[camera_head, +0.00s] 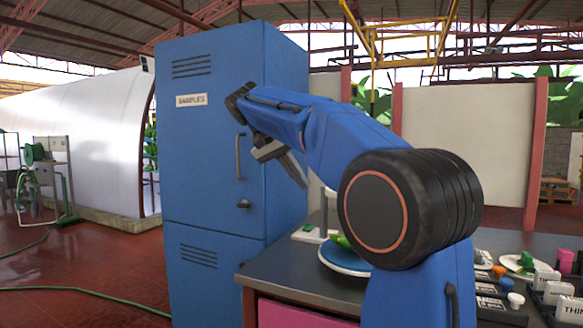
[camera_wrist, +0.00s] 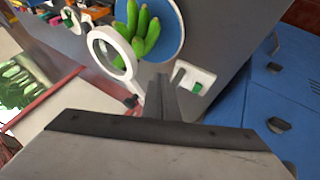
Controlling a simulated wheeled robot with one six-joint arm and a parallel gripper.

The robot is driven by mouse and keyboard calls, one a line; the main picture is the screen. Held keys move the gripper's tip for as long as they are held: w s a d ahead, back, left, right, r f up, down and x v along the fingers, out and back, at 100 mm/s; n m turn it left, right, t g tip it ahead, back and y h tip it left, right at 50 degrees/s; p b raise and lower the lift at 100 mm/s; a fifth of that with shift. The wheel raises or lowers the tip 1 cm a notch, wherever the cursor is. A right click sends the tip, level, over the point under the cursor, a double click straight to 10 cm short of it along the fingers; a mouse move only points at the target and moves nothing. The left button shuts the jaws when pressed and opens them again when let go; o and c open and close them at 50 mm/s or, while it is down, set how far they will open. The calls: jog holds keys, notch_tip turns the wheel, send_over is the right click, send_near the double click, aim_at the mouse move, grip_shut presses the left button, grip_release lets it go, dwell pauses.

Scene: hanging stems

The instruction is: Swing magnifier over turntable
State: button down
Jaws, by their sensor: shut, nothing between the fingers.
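The turntable is a blue disc with a pale rim (camera_head: 342,265), and a bunch of green pods or fruit (camera_wrist: 145,28) lies on it. In the wrist view the blue disc (camera_wrist: 172,22) is at the top. The magnifier is a white ring (camera_wrist: 93,45); from this angle it overlaps the disc's left edge, its lens mostly to one side. In the head view my arm hides most of the turntable, and I cannot make out the ring. My gripper (camera_wrist: 160,95) is shut and empty, apart from the ring, its fingers pointing toward the bench. It also shows in the head view (camera_head: 296,172).
A white plate with a green part (camera_wrist: 194,80) sits on the dark bench (camera_head: 285,262) beside my fingers. A tall blue cabinet (camera_head: 205,130) with handles stands left of the bench. Small blocks, knobs and a white dish (camera_head: 517,264) crowd the bench's right side.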

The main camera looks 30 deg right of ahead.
jog(key=shift+s+d+f, duration=0.2)
jog(key=shift+s+d, duration=0.5)
jog(key=shift+d, duration=0.2)
jog(key=shift+s+d+f, duration=0.15)
jog(key=shift+s+d, duration=0.5)
jog(key=shift+d, duration=0.25)
jog(key=shift+n+t, duration=0.5)
jog(key=shift+n, duration=0.3)
jog(key=shift+s+d, duration=0.7)
jog(key=shift+d, duration=0.2)
jog(key=shift+s+d, duration=0.65)
jog(key=shift+d, duration=0.25)
